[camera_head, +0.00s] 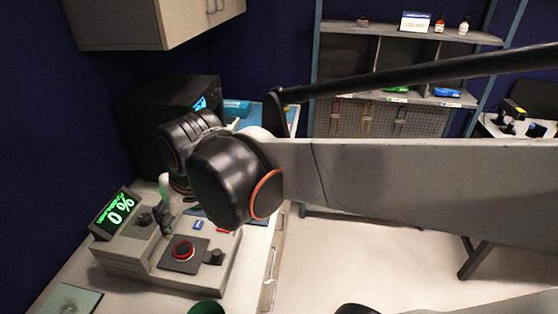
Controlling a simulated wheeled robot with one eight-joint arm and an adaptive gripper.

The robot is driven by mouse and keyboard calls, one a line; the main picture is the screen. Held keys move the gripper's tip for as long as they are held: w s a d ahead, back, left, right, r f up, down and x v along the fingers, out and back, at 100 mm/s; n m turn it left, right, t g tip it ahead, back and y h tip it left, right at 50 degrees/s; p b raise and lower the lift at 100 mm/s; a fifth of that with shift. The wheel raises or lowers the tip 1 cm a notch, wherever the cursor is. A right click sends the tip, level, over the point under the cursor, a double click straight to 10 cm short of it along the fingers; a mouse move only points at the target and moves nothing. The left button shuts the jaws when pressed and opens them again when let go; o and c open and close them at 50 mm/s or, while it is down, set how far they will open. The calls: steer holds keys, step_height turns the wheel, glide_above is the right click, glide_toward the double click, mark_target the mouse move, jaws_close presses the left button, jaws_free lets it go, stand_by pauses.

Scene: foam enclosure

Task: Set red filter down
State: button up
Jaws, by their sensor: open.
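A round dark piece with a red rim (183,250), which looks like the red filter, sits on a black square plate (168,262) on top of a grey bench device (130,258). My gripper (167,228) is open, just behind and to the left of the red-rimmed piece, and appears apart from it. Its fingers are small and partly hidden by my black wrist joint. The device's tilted display (115,212) shows green digits that look like 0%.
A small blue piece (199,225) and a red piece (222,230) lie on the device's right side. A dark knob (217,256) stands beside the plate. A green round object (206,307) is at the front edge. A black box (150,110) stands behind.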

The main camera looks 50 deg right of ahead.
steer(key=shift+s+r+n+t, duration=0.1)
steer(key=shift+s+n+t, duration=0.45)
steer(key=shift+s, duration=0.8)
steer(key=shift+s+r+n+t, duration=0.1)
steer(key=shift+s+n+t, duration=0.4)
steer(key=shift+s, duration=0.85)
